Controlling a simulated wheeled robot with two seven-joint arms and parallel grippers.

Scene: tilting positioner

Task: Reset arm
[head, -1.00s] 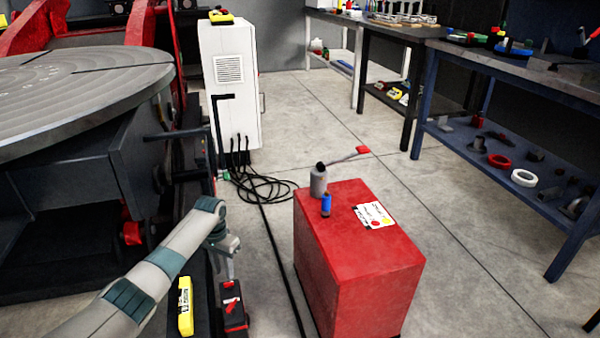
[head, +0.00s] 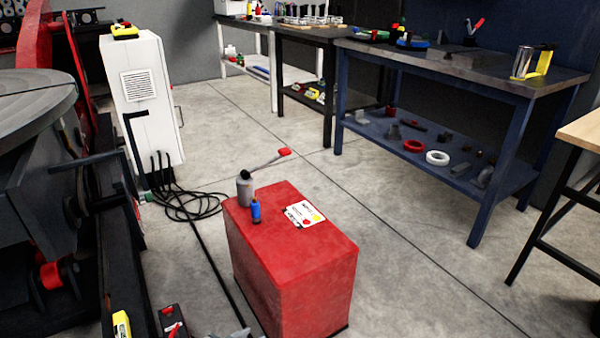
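A small grey piece of my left arm's end (head: 238,332) shows at the bottom edge, in front of the red box. Whether its fingers are open or shut is hidden below the frame. My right gripper is not in view. The red box (head: 290,260) stands on the floor in the middle. On its top are a grey cylinder (head: 245,190), a thin lever with a red tip (head: 284,152), a blue cylinder (head: 256,212) and a white label (head: 304,214).
The large round positioner table (head: 35,105) is at the left. A white cabinet (head: 145,110) with black cables (head: 190,205) stands behind. A blue workbench (head: 450,75) and a wooden-topped table (head: 585,130) are at the right. Floor between box and benches is clear.

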